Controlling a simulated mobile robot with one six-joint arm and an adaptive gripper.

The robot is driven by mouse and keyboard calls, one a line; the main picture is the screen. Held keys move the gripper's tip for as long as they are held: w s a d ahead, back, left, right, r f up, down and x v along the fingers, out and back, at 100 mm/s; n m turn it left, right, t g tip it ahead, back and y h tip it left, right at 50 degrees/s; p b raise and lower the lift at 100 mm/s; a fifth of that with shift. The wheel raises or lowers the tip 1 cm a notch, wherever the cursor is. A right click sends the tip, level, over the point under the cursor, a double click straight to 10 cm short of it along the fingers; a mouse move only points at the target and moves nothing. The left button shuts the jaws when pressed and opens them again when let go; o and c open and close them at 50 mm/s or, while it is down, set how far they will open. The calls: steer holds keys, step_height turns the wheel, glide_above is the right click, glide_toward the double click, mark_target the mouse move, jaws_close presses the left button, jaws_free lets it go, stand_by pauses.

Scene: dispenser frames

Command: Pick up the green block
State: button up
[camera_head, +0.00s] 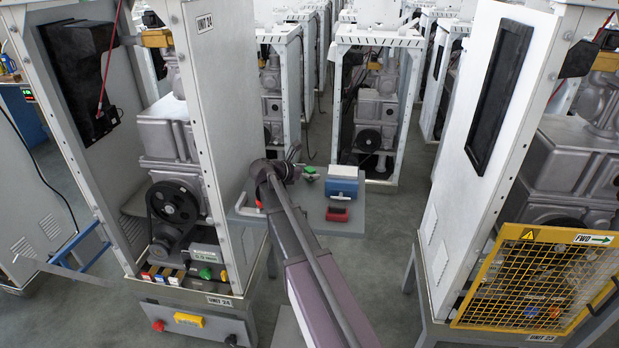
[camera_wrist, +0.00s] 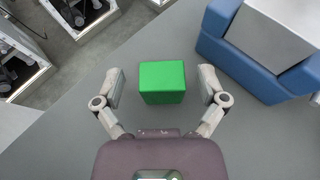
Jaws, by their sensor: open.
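The green block (camera_wrist: 162,84) lies on a grey table top (camera_wrist: 130,55). In the wrist view it appears midway between the two fingers of my gripper (camera_wrist: 162,75), with a gap on each side. My gripper is open and holds nothing. Whether the fingertips are down at the block's height or above it, I cannot tell. In the head view a small green patch of the block (camera_head: 309,170) shows on the table beside the end of my arm. The fingers are hard to make out there.
A blue box with a pale top (camera_head: 343,184) stands right of the block; it also shows in the wrist view (camera_wrist: 222,52). A red block (camera_head: 337,214) lies in front of it. White machine cabinets flank the table, including Unit 24 (camera_head: 222,120) at left and a yellow guard (camera_head: 540,280) at right.

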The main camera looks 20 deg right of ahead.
mark_target(311, 168)
steer(key=shift+d+f, duration=0.1)
steer(key=shift+d, duration=0.1)
stand_by(0.4)
jaws_close()
steer(key=shift+r, duration=0.2)
step_height(311, 168, up, 10)
steer(key=p, duration=1)
steer(key=shift+f, duration=0.15)
stand_by(0.6)
